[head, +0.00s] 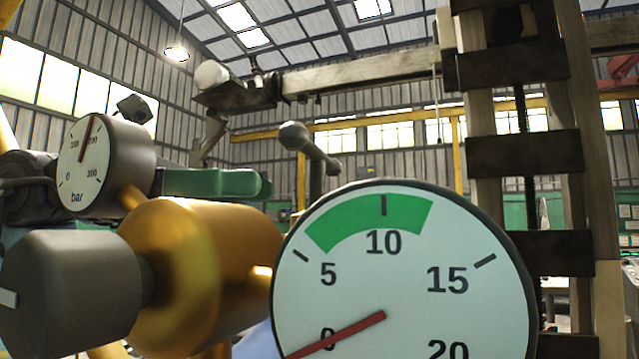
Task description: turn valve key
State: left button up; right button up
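The likely valve key is a grey bar with a rounded knob (310,147) on a short upright post, behind the large gauge in the head view. My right gripper is not in view.
A brass regulator body (215,255) with a grey knob (68,290) fills the lower left. A smaller bar gauge (92,165) stands above it. A tall column (522,155) with a horizontal boom (360,72) stands behind. A lamp (177,53) hangs overhead.

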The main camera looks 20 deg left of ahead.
aim_at(317, 187)
pick_arm(q)
jog(key=x, duration=0.7)
jog(key=shift+d+p, duration=0.15)
jog(key=shift+p, duration=0.25)
grip_shut()
